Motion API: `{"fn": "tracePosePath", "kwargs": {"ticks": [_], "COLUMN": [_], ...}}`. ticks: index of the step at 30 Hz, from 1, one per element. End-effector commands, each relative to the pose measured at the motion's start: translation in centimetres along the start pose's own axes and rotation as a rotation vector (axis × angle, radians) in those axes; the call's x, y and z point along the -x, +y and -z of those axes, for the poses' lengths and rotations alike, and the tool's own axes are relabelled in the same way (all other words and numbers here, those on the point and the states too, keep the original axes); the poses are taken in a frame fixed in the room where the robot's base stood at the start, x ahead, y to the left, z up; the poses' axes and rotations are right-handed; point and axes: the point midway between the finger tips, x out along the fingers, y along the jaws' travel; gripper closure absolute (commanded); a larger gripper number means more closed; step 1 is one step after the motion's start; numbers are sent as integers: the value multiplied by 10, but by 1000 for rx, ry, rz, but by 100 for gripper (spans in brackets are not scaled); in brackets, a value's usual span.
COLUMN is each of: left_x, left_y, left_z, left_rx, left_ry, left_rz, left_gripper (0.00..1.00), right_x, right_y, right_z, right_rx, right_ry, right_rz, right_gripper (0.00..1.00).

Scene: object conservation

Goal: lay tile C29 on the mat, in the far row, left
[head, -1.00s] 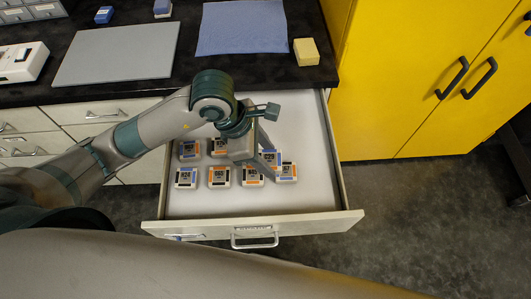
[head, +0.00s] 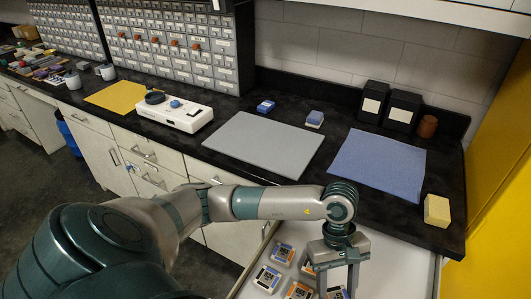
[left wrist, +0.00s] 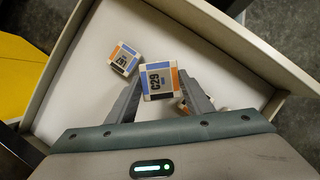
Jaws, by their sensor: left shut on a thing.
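Tile C29 (left wrist: 159,80), a white block with blue, orange and black edge marks, is between the fingers of my left gripper (left wrist: 162,88) in the left wrist view. It looks larger than the neighbouring tile in the drawer. In the head view my left gripper (head: 338,284) points down over the open drawer, and its fingertips are near the bottom edge. A flat grey mat (head: 265,145) lies bare on the black counter, left of a blue cloth (head: 377,168). My right gripper is not in view.
Several other tiles (head: 268,279) stand in the white drawer; one (left wrist: 123,59) is beside C29 in the wrist view. Blue blocks (head: 265,106) sit behind the mat. A white device (head: 176,112) is to its left, a yellow sponge (head: 437,210) right of the cloth.

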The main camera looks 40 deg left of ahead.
Motion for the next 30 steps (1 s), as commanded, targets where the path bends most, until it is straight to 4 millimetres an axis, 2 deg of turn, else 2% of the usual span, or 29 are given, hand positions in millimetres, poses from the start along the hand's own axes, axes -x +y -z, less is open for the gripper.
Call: {"fn": "tracePosePath", "kwargs": {"ticks": [9,15,21,30], "left_x": [7,14,17,18], "left_y": [-19,-30,-35,-35], "left_z": [39,57,66,66], "left_rx": [-519,-782,-902,-914], "left_ry": [4,4,2,2], "left_rz": [218,327,374,379], "left_gripper": [80,80,80,80], "right_x": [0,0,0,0], "right_y": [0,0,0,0], "right_z": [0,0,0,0], "right_rx": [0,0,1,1], "right_ry": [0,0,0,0], "right_rz": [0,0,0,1], "right_gripper": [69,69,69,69]}}
